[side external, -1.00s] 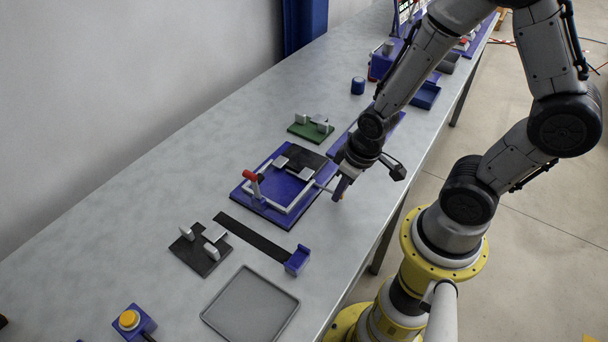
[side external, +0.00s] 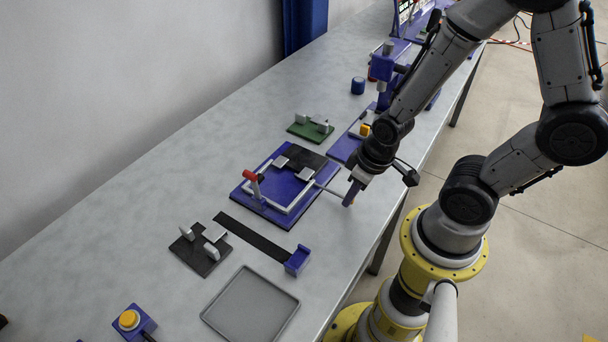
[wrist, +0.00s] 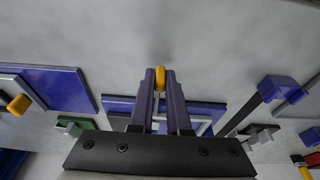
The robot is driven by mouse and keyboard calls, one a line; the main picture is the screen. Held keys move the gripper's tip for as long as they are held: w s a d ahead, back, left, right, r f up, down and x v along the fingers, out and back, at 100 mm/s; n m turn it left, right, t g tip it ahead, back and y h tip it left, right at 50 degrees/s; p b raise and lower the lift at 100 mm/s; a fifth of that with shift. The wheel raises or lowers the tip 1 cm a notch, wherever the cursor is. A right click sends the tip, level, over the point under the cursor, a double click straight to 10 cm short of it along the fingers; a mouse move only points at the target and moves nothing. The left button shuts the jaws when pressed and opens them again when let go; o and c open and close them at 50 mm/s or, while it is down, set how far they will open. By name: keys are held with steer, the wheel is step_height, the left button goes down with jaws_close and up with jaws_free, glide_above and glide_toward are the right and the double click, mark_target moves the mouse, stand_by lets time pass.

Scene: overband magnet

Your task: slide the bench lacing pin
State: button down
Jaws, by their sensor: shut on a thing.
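The lacing pin is a thin pale rod (side external: 329,190) that sticks out from the right side of the blue bench fixture (side external: 262,208). Its yellow end (wrist: 160,77) shows between my fingertips in the wrist view. My gripper (side external: 349,197) is shut on that end, above the table's front edge, to the right of the fixture. The fixture carries a light frame, a black strip, grey blocks and a red-tipped lever (side external: 251,177). The pin's inner end is hidden among the grey blocks.
A black plate with pale blocks (side external: 203,258), a dark strip with a blue end block (side external: 297,261) and a grey tray (side external: 248,333) lie nearer the camera. A green plate (side external: 303,134) and a blue fixture with a yellow knob (side external: 364,130) stand beyond.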

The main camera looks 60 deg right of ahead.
steer(key=shift+s, duration=0.95)
steer(key=c, duration=0.8)
jaws_free()
step_height(320, 180, up, 23)
steer(key=s+t, duration=0.2)
steer(key=shift+s+a+f+t, duration=0.15)
steer(key=shift+s+a+t, duration=0.2)
steer(key=shift+s+t, duration=0.05)
